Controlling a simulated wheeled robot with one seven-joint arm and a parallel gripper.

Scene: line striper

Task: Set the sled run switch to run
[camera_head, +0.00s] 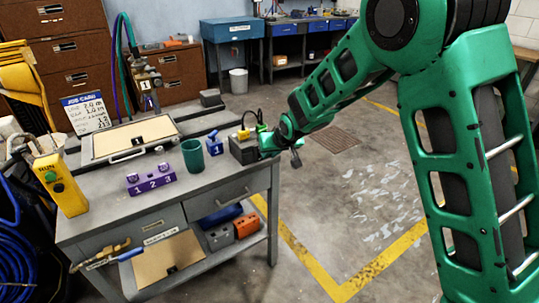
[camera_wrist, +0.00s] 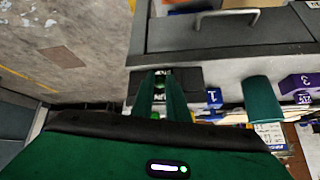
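A yellow control box (camera_head: 62,188) stands upright at the left end of the grey workbench (camera_head: 225,190). Its top lettering looks like RUN, and a round green button shows below it; the switch position is too small to read. My green gripper (camera_head: 266,143) is at the bench's right end, far from the yellow box, beside a black box (camera_head: 242,150). In the wrist view my gripper (camera_wrist: 160,92) shows two green fingers with a narrow gap and nothing clearly held. They point at the black box (camera_wrist: 192,76), which bears a small white label. The yellow box is out of the wrist view.
A green cup (camera_head: 193,156), a purple numbered block (camera_head: 151,180) and a blue piece (camera_head: 214,143) stand on the bench. A tan board (camera_head: 128,138) and a job card (camera_head: 87,112) are behind. Open floor lies right of the bench.

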